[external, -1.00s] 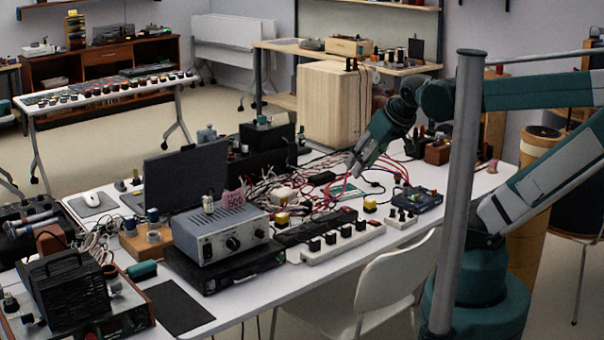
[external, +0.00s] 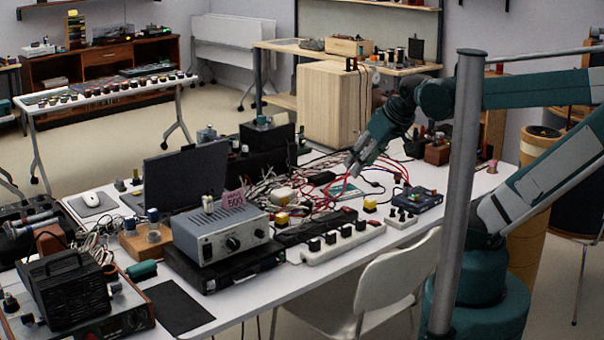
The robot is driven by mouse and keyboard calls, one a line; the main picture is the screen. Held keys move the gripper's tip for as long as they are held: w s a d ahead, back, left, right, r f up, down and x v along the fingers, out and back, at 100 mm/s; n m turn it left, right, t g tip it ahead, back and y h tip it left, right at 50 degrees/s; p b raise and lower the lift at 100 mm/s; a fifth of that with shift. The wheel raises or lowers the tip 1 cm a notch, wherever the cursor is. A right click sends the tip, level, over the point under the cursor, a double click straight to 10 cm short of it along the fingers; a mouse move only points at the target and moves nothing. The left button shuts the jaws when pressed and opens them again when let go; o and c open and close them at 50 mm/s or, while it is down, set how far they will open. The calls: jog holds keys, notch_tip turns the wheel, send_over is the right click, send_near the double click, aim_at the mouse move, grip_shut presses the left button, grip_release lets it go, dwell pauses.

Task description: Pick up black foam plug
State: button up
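My gripper (external: 353,168) points down and to the left over the back right part of the white table, above a tangle of red and dark cables. Its fingertips are small and dark here, so I cannot tell whether they are open or shut, or whether they touch anything. I cannot single out the black foam plug. Several small black plug-like pieces stand on the white power strip (external: 343,243), in front of and below my gripper in the picture, but their material cannot be told.
A grey power unit (external: 220,238) sits on a black box left of the power strip, with an open laptop (external: 187,178) behind it. A blue device (external: 420,200) lies right of the cables. A white chair (external: 395,285) and a grey pole (external: 459,190) stand in front.

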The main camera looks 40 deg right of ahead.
jog(key=w, duration=0.1)
jog(key=n+g+p, duration=0.2)
jog(key=n+g, duration=0.5)
jog(key=n, duration=0.8)
send_over(308, 202)
notch_tip(308, 202, down, 22)
jog(key=shift+r, duration=0.25)
jog(key=shift+w+f+n, duration=0.1)
jog(key=shift+f+n, duration=0.2)
jog(key=shift+f, duration=1.3)
